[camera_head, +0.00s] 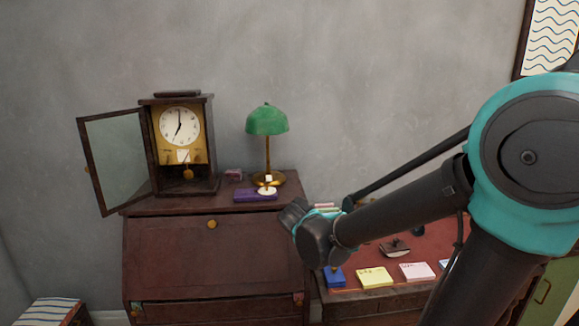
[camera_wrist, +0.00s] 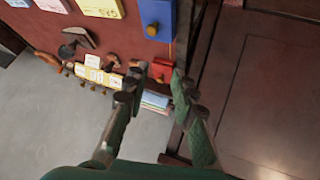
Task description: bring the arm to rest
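My arm reaches in from the right in the head view, bent at a large teal joint. Its dark wrist end hangs in front of the gap between the brown bureau (camera_head: 215,255) and the red-topped desk (camera_head: 345,292). In the wrist view, my gripper (camera_wrist: 160,82) has its two green fingers apart, with nothing held between them. Past the fingertips lie a red block (camera_wrist: 161,70) and a small stack of books or papers (camera_wrist: 155,101). In the head view the fingers cannot be made out clearly.
On the bureau stand a clock (camera_head: 180,140) with its glass door (camera_head: 115,160) swung open, a green lamp (camera_head: 267,120) and a purple box (camera_head: 255,195). The desk bears a blue block (camera_head: 334,277), a yellow pad (camera_head: 375,276), a pink pad (camera_head: 417,271) and a stamp-like tool (camera_head: 395,247).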

